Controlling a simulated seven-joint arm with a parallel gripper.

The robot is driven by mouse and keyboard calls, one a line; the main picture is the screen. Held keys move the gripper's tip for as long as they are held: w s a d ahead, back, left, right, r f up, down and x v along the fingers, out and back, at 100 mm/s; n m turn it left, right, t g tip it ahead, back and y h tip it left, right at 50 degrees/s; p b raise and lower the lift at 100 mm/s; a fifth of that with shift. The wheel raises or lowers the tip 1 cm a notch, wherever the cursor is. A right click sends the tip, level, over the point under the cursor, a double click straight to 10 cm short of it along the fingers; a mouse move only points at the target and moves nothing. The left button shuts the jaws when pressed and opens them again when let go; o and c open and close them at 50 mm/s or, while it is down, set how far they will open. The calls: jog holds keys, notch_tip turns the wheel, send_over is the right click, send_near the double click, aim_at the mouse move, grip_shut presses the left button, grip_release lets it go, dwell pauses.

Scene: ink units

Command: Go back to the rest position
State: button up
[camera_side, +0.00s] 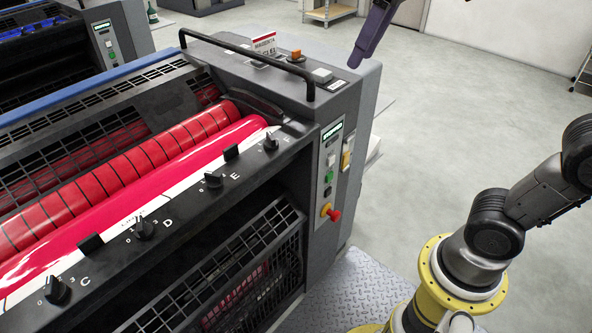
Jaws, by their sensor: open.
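A dark purple finger of my gripper (372,33) hangs into view at the top edge, right of centre. Only this one finger shows clearly; the rest of the gripper is above the frame. It points down and left, in front of the far right end of the press in the picture. I see nothing held at its tip. My gripper is open. My arm rises from a yellow base at the lower right and leaves the frame at the right edge.
The press (340,105) fills the left, with red inked rollers (150,155), a black handrail (240,55), small knobs, and a red stop button (331,212). A metal plate (350,295) lies beside it. Grey floor (450,110) is clear between press and arm.

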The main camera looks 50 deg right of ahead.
jog(key=s+d+f+t, duration=0.1)
jog(key=s+f, duration=0.4)
jog(key=f, duration=0.2)
jog(key=s+d+f+m, duration=0.1)
jog(key=s+d+f, duration=0.1)
jog(key=s+f, duration=0.3)
notch_tip(320, 180, down, 3)
jog(key=shift+s+f+t, duration=0.2)
jog(key=shift+s+t, duration=0.1)
jog(key=shift+t, duration=0.1)
jog(key=shift+m, duration=0.3)
dwell(1.0)
